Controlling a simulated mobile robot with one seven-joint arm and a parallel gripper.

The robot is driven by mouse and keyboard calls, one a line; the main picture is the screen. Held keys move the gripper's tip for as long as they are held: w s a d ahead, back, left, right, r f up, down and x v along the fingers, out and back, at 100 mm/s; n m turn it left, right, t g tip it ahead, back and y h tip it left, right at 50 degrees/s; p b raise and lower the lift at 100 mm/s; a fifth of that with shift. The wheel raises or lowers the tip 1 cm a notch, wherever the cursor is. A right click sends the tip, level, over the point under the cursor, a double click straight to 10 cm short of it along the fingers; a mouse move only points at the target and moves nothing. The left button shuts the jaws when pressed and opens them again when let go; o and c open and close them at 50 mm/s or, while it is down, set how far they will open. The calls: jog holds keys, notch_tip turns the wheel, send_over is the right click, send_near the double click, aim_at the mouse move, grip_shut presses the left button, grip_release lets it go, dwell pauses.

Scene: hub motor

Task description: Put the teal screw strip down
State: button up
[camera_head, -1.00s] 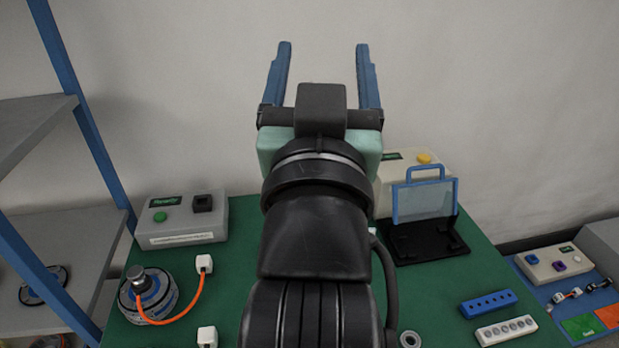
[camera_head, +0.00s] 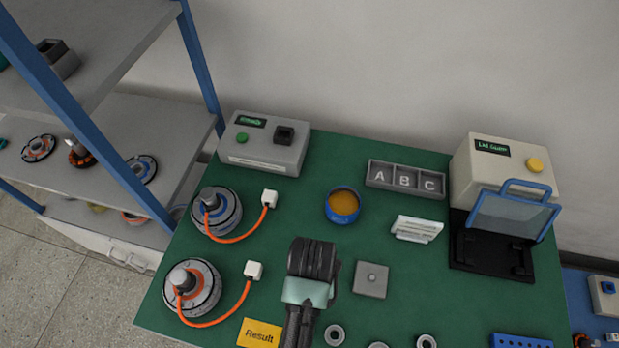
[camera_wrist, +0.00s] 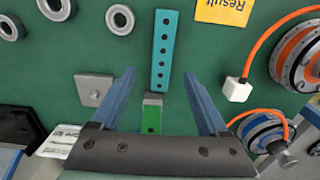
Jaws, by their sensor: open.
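The teal screw strip (camera_wrist: 164,50) lies flat on the green table in the wrist view, a long bar with a row of dark holes. My gripper (camera_wrist: 158,73) is open, with its two blue fingers apart on either side of the strip's near end. I see no contact between fingers and strip. In the head view my gripper points down over the front of the table; its fingertips are not visible there, and neither is the strip. A green piece with a grey end (camera_wrist: 151,115) shows between the fingers in the wrist view; I cannot tell what it is.
The yellow Result card (camera_head: 259,333), several grey rings (camera_head: 335,335) and a square grey plate (camera_head: 371,279) lie around my gripper. Two hub motors (camera_head: 193,288) with orange cables stand at left. A blue cup (camera_head: 342,206) and an ABC tray (camera_head: 405,179) are farther back.

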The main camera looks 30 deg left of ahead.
notch_tip(320, 180, down, 2)
jog(key=shift+s+a+f+p, duration=0.1)
jog(key=shift+s+f+p, duration=0.05)
jog(key=shift+f, duration=1.2)
jog(key=shift+s+f+p, duration=0.1)
jog(key=shift+f+p, duration=0.05)
jog(key=shift+f, duration=1.2)
grip_shut()
